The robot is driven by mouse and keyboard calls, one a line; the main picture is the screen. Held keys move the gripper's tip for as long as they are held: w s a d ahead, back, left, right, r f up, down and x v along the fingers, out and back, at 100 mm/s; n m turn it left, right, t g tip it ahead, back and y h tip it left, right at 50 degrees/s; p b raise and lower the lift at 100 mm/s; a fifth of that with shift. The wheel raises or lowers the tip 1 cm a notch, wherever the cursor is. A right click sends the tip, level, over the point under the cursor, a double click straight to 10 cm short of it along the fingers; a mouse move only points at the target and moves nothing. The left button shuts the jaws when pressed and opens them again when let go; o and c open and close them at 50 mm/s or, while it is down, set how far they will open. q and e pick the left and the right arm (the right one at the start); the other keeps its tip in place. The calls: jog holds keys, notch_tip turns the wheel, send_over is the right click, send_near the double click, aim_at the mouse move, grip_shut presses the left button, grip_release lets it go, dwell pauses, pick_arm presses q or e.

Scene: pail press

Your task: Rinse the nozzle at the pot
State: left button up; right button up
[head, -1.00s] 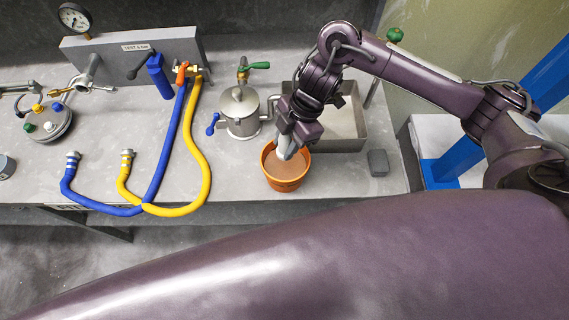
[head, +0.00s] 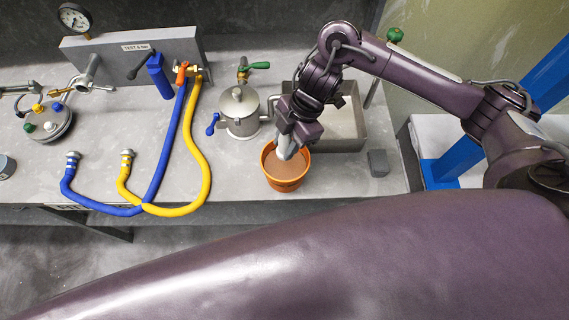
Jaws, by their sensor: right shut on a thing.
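My right gripper (head: 289,146) points down into the mouth of an orange pot (head: 285,183) that holds brownish liquid. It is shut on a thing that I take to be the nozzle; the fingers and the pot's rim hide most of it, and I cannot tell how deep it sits. The pot stands upright near the bench's front edge. My left gripper does not show.
A steel canister (head: 240,112) stands behind the pot, and a steel sink (head: 342,122) lies behind right. A grey block (head: 378,162) sits to the right. A blue hose (head: 165,170) and a yellow hose (head: 203,160) lie on the bench (head: 100,125) at left.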

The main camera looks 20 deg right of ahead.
jog(key=shift+r, duration=2.05)
jog(key=shift+f, duration=0.1)
jog(key=shift+w+f+b, duration=0.15)
jog(key=shift+b, duration=0.2)
jog(key=w+d+f+m+t+h+b, duration=0.1)
jog(key=w+d+m+t+h+b, duration=0.1)
jog(key=m+b, duration=0.5)
jog(key=w+d+f+m+t+h+b, duration=0.2)
jog(key=w+d+m+t+b, duration=0.1)
jog(key=m, duration=1)
jog(key=w+d+b, duration=0.1)
jog(key=d+b, duration=0.1)
jog(key=b, duration=0.1)
jog(key=shift+m+t+b, duration=0.3)
jog(key=shift+t+b, duration=0.1)
